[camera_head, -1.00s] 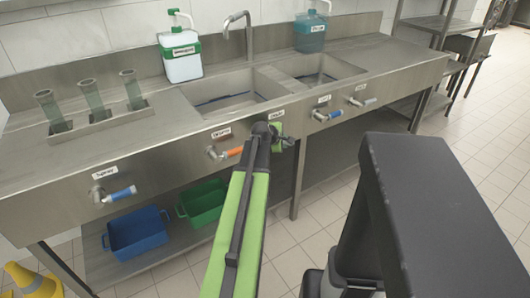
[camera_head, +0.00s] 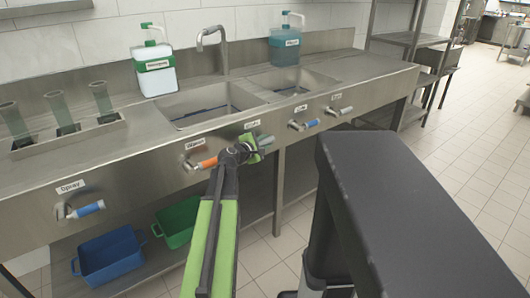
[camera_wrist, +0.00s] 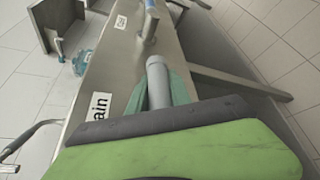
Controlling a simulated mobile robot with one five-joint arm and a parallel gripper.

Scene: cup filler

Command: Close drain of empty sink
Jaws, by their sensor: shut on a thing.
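A steel sink counter holds a left basin (camera_head: 212,102) and a right basin (camera_head: 297,80). No water can be made out in either, but their floors show only partly. On the front panel, my gripper (camera_head: 258,144) is at the handle below a small label (camera_head: 252,125). In the wrist view my green fingers (camera_wrist: 158,88) are shut on a grey cylindrical handle (camera_wrist: 157,70). A label ending in "ain" (camera_wrist: 98,118) is beside it. My fingers hide part of the handle.
An orange handle (camera_head: 207,162) is close left of my gripper. Blue (camera_head: 311,123) and grey (camera_head: 346,110) handles are to the right. A spray handle (camera_head: 88,208) is far left. Blue (camera_head: 110,262) and green (camera_head: 178,222) bins stand below. Open floor lies at the right.

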